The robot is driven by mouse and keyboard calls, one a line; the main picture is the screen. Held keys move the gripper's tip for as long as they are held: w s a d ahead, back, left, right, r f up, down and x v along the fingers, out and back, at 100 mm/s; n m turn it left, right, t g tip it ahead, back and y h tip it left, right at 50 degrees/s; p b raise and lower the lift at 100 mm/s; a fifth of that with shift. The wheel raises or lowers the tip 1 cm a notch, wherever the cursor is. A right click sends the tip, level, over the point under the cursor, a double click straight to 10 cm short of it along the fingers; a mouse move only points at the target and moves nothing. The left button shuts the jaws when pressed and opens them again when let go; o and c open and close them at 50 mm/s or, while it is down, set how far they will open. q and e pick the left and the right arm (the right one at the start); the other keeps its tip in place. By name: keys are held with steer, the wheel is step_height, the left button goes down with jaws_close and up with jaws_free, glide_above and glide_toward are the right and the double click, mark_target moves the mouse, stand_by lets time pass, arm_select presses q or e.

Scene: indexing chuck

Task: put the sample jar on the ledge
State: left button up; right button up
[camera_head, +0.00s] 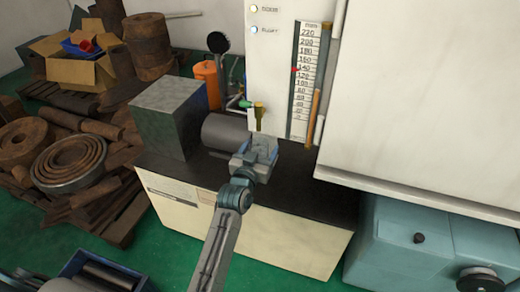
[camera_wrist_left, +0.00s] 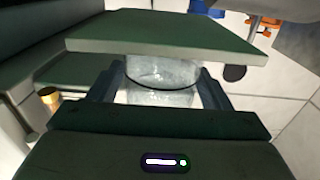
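My left gripper (camera_head: 256,150) is over the dark top of the low cabinet, in front of the tall white machine. In the left wrist view its two fingers (camera_wrist_left: 163,92) stand on either side of a clear glass sample jar (camera_wrist_left: 163,73) with a dark band. They look closed on the jar's sides. A flat green slab (camera_wrist_left: 165,35) crosses the view just beyond the jar and hides one end of it; I cannot tell whether they touch or whether this slab is the ledge. In the head view I cannot make out the jar at the gripper. My right gripper is not in view.
A grey box (camera_head: 168,118) and a dark cylinder (camera_head: 222,132) stand left of the gripper. The white machine with a scale (camera_head: 303,80) rises behind it. A brass-coloured fitting (camera_head: 258,112) is close behind the gripper. A pallet of rusty parts (camera_head: 70,165) is at far left.

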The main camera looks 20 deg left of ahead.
arm_select(q)
steer(key=s, duration=1.2)
steer(key=s+a+f+g, duration=0.2)
steer(key=s+f+g, duration=0.2)
steer(key=s, duration=0.5)
steer(key=s+a+f+g+y, duration=0.1)
steer(key=s+a+f+g, duration=0.2)
steer(key=s, duration=0.5)
steer(key=s+a+f+g, duration=0.2)
steer(key=s+f+g, duration=0.4)
steer(key=s, duration=0.3)
steer(key=shift+s+a+m+g, duration=0.3)
steer(key=shift+s+g, duration=0.05)
steer(key=shift+g, duration=0.15)
